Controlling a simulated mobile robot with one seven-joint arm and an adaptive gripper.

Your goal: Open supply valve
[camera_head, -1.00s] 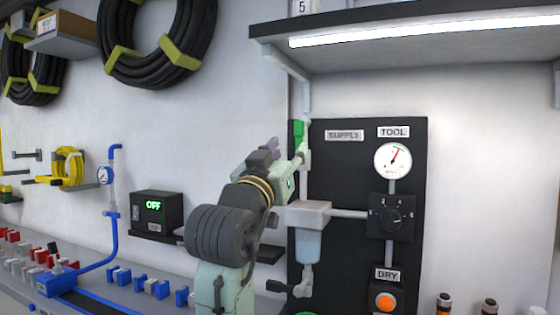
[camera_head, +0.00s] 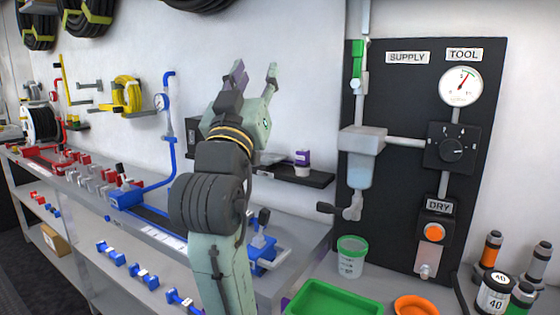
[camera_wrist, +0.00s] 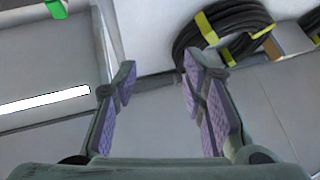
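The supply valve's green handle (camera_head: 357,58) stands upright, in line with the grey pipe, left of the SUPPLY label (camera_head: 407,58) on the black panel (camera_head: 400,170). My gripper (camera_head: 255,76) is open and empty, left of the handle and apart from it, with fingers pointing up. In the wrist view my gripper (camera_wrist: 160,90) also shows spread fingers with purple pads and nothing between them. A green piece (camera_wrist: 56,8), which looks like the handle, shows at that view's top left edge.
The gauge (camera_head: 461,86), black dial (camera_head: 451,147) and orange button (camera_head: 434,232) are on the panel's right. A clear filter bowl (camera_head: 359,170) and black lever (camera_head: 326,208) are below the handle. A small shelf (camera_head: 306,176) is behind my arm. Hose coils (camera_wrist: 228,30) hang on the wall.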

